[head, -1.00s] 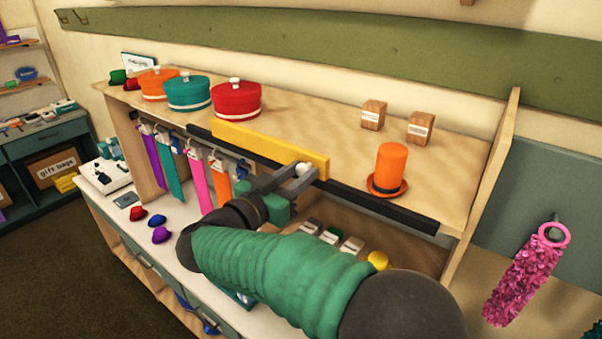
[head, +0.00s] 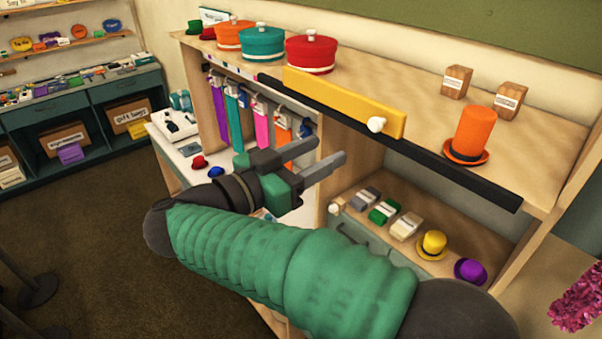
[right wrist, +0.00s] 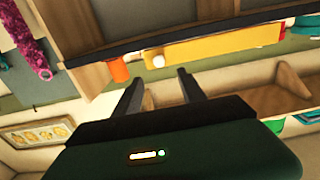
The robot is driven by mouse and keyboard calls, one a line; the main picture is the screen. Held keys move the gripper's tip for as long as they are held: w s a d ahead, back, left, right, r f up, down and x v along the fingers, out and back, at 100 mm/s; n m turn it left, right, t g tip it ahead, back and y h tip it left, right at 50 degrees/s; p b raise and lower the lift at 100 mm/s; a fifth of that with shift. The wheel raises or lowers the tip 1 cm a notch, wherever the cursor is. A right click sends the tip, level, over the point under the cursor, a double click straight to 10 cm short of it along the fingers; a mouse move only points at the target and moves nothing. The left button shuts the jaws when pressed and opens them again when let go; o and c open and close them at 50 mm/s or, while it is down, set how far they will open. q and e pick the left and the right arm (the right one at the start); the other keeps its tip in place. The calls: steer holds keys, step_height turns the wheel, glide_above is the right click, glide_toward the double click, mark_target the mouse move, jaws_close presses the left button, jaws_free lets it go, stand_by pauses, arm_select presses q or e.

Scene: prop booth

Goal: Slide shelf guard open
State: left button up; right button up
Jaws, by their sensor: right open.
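The shelf guard is a yellow bar (head: 340,100) on a black rail (head: 460,180) along the front edge of the upper shelf. It covers the rail's left-middle part, in front of the red hat. Its white knob (head: 377,124) is near its right end. My right gripper (head: 330,152) is open and empty, below and left of the knob, not touching it. In the right wrist view, the yellow bar (right wrist: 215,45) and knob (right wrist: 158,61) show beyond the open fingers (right wrist: 161,78). My left gripper is not in view.
Round orange, teal and red hats (head: 312,52) stand behind the guard. An orange top hat (head: 470,135) and two wooden blocks (head: 457,82) stand to the right. Ribbons (head: 262,125) hang below the shelf at left. Small hats (head: 432,244) stand on the lower shelf.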

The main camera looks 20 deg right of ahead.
steer(key=v, duration=0.5)
steer(key=w+f+n+t+y+b, duration=0.7)
steer(key=w+t, duration=0.4)
steer(key=w, duration=0.3)
step_height(320, 180, down, 15)
steer(key=w+a+n+g+y+b, duration=0.1)
steer(key=a+n+g+y, duration=0.1)
steer(key=n+y, duration=0.5)
steer(key=s+d+f+g+y+b, duration=0.15)
steer(key=s+f+g, duration=0.3)
steer(key=f, duration=0.55)
steer(key=s+d+f+g+y+b, duration=0.1)
steer(key=s+d+f+g+y, duration=0.15)
steer(key=s+f, duration=0.5)
steer(key=s+d+f+g+b, duration=0.1)
steer(key=s+d+f+g, duration=0.1)
steer(key=s+f, duration=0.4)
steer(key=s+d+f+g+h, duration=0.1)
steer(key=s+d+f+g, duration=0.1)
steer(key=s+f+g, duration=0.2)
steer(key=s+f, duration=0.2)
steer(key=s, duration=0.2)
steer(key=shift+d+f+m+b, duration=0.2)
steer(key=shift+f+m+b, duration=0.1)
steer(key=shift+b, duration=0.1)
